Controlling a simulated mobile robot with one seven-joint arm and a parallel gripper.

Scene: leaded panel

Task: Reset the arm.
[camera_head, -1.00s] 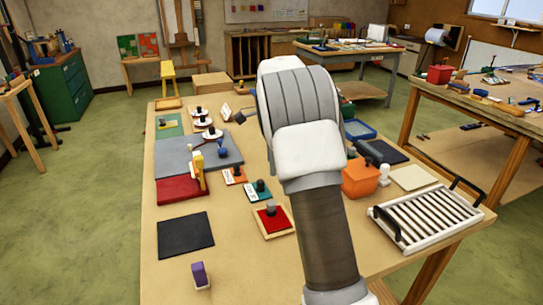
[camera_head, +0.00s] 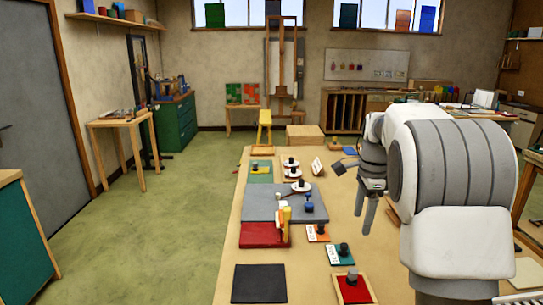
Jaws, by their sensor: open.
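My arm reaches in from the lower right of the head view, its thick white and grey links covering the right side of the worktable (camera_head: 225,285). Nothing shows between the fingers. It hangs over the table, right of the grey board (camera_head: 262,203); its exact height is hard to tell.
A red block (camera_head: 262,236) with a yellow upright piece (camera_head: 285,222), a black mat (camera_head: 259,284), a red tile in a wooden frame (camera_head: 353,288), and small knobbed plates lie on the table. Green floor at left is open.

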